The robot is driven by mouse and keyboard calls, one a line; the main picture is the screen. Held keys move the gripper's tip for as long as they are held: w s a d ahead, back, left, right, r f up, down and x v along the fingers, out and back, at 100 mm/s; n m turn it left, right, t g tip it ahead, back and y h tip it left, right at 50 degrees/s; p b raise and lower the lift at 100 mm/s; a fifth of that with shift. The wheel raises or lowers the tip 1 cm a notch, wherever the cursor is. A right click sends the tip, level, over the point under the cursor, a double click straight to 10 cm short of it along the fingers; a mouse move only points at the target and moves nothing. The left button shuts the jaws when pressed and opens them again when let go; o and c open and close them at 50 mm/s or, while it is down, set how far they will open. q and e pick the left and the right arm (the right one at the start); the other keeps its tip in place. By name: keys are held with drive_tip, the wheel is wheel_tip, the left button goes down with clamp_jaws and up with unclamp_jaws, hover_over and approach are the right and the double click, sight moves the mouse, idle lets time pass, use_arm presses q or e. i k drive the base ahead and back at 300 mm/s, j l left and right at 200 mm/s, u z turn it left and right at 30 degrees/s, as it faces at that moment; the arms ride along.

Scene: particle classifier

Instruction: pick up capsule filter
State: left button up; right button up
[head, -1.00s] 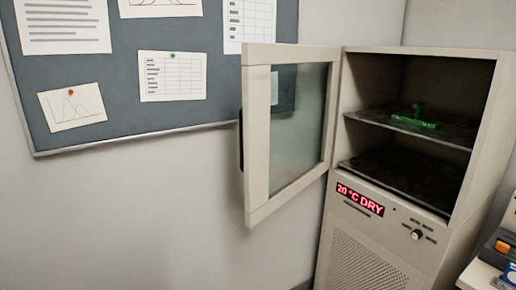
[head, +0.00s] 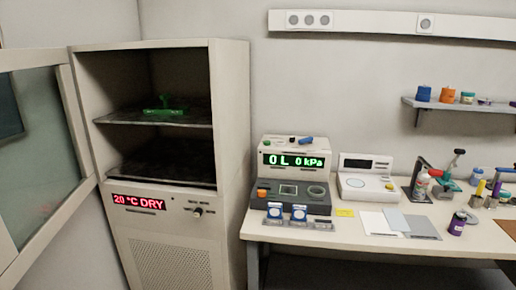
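A green object (head: 164,106) with a low body and an upright stub lies on the upper shelf (head: 193,119) of the open cabinet. It may be the capsule filter, but I cannot tell for sure at this size. Two small blue-and-white round items (head: 299,213) stand at the front of a dark device on the bench. Neither of my grippers is in view.
The cabinet door (head: 40,150) stands open at the left. The lower shelf looks empty. The bench (head: 390,246) at the right holds a pressure display (head: 296,160), a white instrument (head: 366,180), flat sheets, bottles and tools. A wall shelf (head: 470,106) carries small jars.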

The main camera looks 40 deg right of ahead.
sight(457, 225)
drive_tip(key=z, duration=2.6)
drive_tip(key=i+u, duration=0.2)
drive_tip(key=i, duration=0.15)
